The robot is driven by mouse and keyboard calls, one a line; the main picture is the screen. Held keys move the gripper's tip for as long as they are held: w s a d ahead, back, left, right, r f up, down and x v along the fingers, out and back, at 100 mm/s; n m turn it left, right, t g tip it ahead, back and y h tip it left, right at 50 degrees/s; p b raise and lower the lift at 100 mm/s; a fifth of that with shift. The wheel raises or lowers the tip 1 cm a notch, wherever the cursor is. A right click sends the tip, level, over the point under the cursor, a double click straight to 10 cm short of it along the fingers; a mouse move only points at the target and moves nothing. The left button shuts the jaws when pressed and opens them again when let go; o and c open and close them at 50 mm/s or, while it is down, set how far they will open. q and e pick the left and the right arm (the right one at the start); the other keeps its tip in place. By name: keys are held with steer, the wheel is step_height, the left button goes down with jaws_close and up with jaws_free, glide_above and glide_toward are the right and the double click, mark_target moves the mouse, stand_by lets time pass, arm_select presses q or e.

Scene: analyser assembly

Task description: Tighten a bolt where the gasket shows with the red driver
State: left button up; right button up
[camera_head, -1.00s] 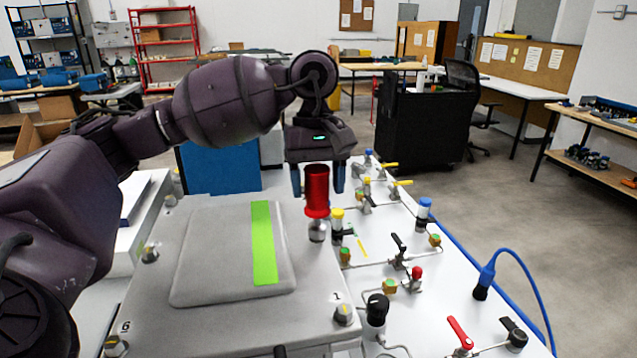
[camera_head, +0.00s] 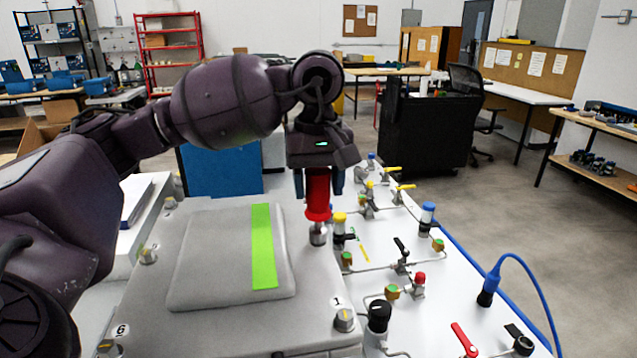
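The red driver (camera_head: 318,205) stands upright over a metal bolt (camera_head: 318,236) at the right edge of the grey analyser cover (camera_head: 215,325). My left gripper (camera_head: 318,190) points down over the driver, one finger on each side of it. The fingers look close to its sides, but I cannot tell whether they press on it. Other bolts with yellow-marked tops sit along the edges: one by label 1 (camera_head: 344,320), one by label 6 (camera_head: 107,347), one at the left (camera_head: 148,255). I cannot make out a gasket. My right gripper is out of view.
A raised grey pad with a green strip (camera_head: 263,245) lies on the cover. To its right, a white panel carries valves and tubing, including a black knob (camera_head: 379,316), a red valve (camera_head: 418,284) and a blue cable (camera_head: 520,265). A blue box (camera_head: 222,169) stands behind.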

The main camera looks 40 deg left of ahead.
arm_select(q)
jaws_close()
steer(key=shift+r, duration=0.1)
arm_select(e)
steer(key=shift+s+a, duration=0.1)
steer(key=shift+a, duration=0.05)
arm_select(q)
steer(key=shift+r, duration=0.1)
steer(key=shift+r, duration=0.4)
steer(key=shift+r+p, duration=0.35)
steer(key=shift+r, duration=0.45)
steer(key=shift+r+p, duration=0.45)
steer(key=shift+r, duration=1.15)
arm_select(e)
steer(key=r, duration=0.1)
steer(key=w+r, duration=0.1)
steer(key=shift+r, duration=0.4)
